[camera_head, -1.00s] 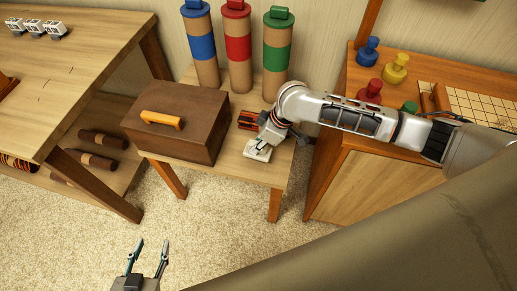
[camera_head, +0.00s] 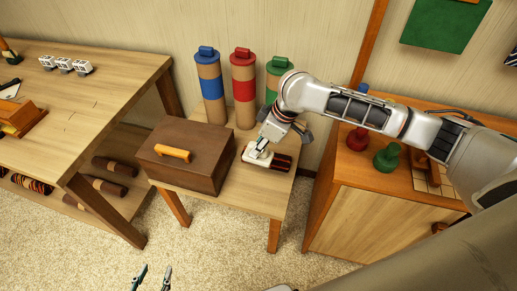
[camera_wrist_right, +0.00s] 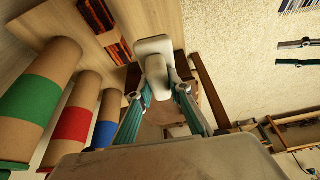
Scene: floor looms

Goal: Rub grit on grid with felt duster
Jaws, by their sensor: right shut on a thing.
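The felt duster, a pale block with a knob handle (camera_head: 258,157), shows at the small side table (camera_head: 235,212). My right gripper (camera_wrist_right: 160,92) is shut on its handle; in the right wrist view the pale duster (camera_wrist_right: 153,45) sits between the teal fingers. I cannot tell whether the duster touches the tabletop. A grid board (camera_head: 420,180) lies on the right cabinet, partly hidden by my right arm. Grit is not discernible on it. My left gripper (camera_head: 152,275) is open and empty above the carpet, cut by the bottom edge.
A brown box (camera_head: 185,150) with an orange handle stands left of the duster. A dark, red-striped item (camera_head: 282,162) lies right of it. Tall blue, red and green banded cylinders (camera_head: 243,90) stand behind. Red and green knobs (camera_head: 386,158) stand on the cabinet. A workbench (camera_head: 90,110) is at left.

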